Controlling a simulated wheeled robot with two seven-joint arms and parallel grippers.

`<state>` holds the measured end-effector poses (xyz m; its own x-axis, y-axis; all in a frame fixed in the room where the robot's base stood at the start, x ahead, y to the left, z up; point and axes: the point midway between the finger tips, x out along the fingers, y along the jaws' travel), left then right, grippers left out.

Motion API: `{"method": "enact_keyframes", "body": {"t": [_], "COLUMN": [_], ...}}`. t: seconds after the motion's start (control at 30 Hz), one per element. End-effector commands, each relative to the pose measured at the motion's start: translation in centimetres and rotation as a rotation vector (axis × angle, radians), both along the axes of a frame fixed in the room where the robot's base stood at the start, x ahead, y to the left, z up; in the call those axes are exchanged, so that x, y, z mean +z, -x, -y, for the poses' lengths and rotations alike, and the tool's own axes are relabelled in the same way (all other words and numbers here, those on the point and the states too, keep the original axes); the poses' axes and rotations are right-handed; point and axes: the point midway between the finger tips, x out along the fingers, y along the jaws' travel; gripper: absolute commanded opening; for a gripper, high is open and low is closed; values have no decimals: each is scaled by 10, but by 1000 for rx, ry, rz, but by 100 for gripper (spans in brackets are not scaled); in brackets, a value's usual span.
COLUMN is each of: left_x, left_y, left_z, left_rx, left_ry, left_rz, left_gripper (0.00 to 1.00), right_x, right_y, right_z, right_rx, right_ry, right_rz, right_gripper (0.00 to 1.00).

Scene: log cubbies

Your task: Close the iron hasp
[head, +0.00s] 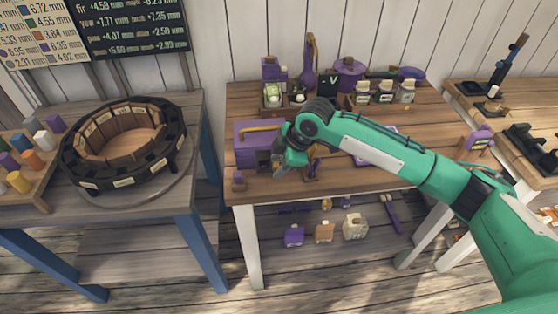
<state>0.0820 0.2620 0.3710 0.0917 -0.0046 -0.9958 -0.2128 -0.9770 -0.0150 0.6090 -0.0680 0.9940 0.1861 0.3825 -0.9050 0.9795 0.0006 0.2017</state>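A purple box (245,157) with a yellowish bar along its top sits at the left of the middle wooden table (320,185). A dark block-like part (263,160) shows at the box's right front; I cannot tell whether it is the iron hasp. My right gripper (282,168) points down just right of that dark part, close to the box. It is small and dark here, so I cannot see whether its fingers are open or touching anything. My green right arm reaches in from the right and covers part of the table. My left gripper is not in view.
Jars (384,92) and purple items stand along the table's back. A small purple piece (238,179) stands at its front left edge. A round dark ring of compartments (172,140) is on the left table. Small items lie on the shelf below.

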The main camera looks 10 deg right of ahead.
Motion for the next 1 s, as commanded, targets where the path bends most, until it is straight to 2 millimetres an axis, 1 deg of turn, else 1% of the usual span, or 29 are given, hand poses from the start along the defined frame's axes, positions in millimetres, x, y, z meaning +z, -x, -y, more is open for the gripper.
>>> {"method": "enact_keyframes", "body": {"t": [0.23, 0.43, 0.77, 1.0], "left_x": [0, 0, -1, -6], "left_y": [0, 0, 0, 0], "left_z": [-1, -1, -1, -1], "left_rx": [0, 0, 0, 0], "left_ry": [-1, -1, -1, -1], "left_rz": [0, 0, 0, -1], "left_gripper": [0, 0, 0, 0], "right_x": [-1, -1, -4, -14], "right_y": [0, 0, 1, 4], "right_z": [0, 0, 0, 0], "right_rx": [0, 0, 0, 0], "right_ry": [0, 0, 0, 1], "right_rz": [0, 0, 34, 167], "right_gripper": [40, 1, 0, 0]}}
